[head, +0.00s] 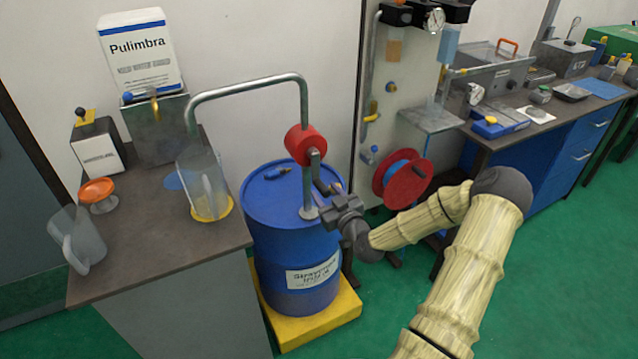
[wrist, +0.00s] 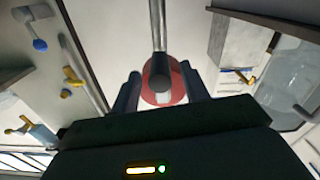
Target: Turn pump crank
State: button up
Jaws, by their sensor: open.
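The red pump body (head: 303,143) sits on a grey pipe rising from a blue drum (head: 290,225). A grey crank (head: 316,163) hangs at its right side. My gripper (head: 325,186) is beside the pump, close to the crank, with its fingers toward it. In the wrist view the open fingers of my gripper (wrist: 162,88) stand left and right of the crank (wrist: 162,84), with the red pump body (wrist: 149,88) behind it. I see gaps beside the crank; the exact depth between fingers and crank is unclear.
The pump's bent spout pipe (head: 245,87) reaches over a clear jug (head: 203,183) on the left bench (head: 165,250). The drum stands on a yellow base (head: 340,310). A red hose reel (head: 403,184) is close behind my gripper. Green floor (head: 570,260) is clear at right.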

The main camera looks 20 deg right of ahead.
aim_at(319, 184)
jog(key=w, duration=0.5)
jog(key=shift+a, duration=0.1)
jog(key=shift+s, duration=0.1)
jog(key=shift+c, duration=0.5)
grip_shut()
